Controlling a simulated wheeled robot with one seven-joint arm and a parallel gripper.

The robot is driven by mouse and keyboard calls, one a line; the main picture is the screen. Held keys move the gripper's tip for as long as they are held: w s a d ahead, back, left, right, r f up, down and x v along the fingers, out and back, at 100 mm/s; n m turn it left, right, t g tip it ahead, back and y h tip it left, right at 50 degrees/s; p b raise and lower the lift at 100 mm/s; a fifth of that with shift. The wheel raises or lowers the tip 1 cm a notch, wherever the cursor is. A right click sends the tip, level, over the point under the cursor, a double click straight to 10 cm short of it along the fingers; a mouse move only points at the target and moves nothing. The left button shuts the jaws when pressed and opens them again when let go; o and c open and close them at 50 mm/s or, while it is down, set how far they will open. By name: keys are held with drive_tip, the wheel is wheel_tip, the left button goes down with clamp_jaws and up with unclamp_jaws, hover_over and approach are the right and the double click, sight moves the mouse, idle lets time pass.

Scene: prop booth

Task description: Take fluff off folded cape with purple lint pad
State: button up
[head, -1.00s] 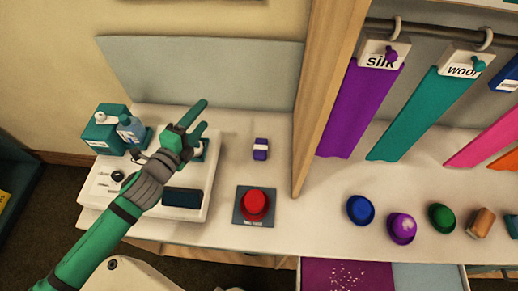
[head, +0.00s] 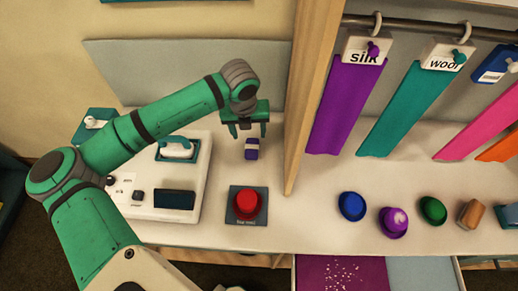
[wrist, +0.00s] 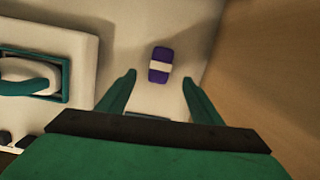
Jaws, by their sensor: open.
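A small purple block with a white band, which looks like the purple lint pad (head: 251,148), lies on the white counter. My gripper (head: 249,131) is open and empty just above and behind it. In the wrist view the pad (wrist: 160,66) shows just beyond the two spread fingertips (wrist: 160,79), roughly midway between them and not visibly touched. A flat purple cloth with white specks on it, which looks like the folded cape with fluff (head: 318,272), lies at the bottom edge of the head view, partly cut off.
A red button (head: 247,205) is in front of the pad. A white device (head: 200,190) with a white-handled item (head: 178,148) in a teal frame is left. A wooden divider (head: 298,130) stands close right. Beyond it hang fabric strips above several coloured domes (head: 352,206).

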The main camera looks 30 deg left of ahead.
drive_tip(key=m, duration=0.1)
hover_over(252, 147)
drive_tip(key=s, duration=0.2)
drive_tip(key=shift+g, duration=0.3)
drive_tip(key=f, duration=0.4)
drive_tip(key=shift+w+d+f, duration=0.2)
drive_tip(key=shift+d+f, duration=0.15)
drive_tip(key=shift+f, duration=0.05)
drive_tip(key=shift+w+a+f, duration=0.1)
drive_tip(key=shift+w+f, duration=0.15)
drive_tip(key=shift+f, duration=0.6)
drive_tip(key=shift+w+a+f, duration=0.15)
drive_tip(key=shift+w+f, duration=0.1)
drive_tip(key=shift+f, duration=0.65)
drive_tip(key=shift+w+a+f, duration=0.1)
drive_tip(key=shift+w+f, duration=0.15)
drive_tip(key=shift+f, duration=0.6)
drive_tip(key=shift+f, duration=0.25)
drive_tip(key=c, duration=1.2)
drive_tip(key=shift+r, duration=0.15)
drive_tip(key=shift+c, duration=0.2)
wheel_tip(252, 147, up, 28)
drive_tip(key=shift+r, duration=0.15)
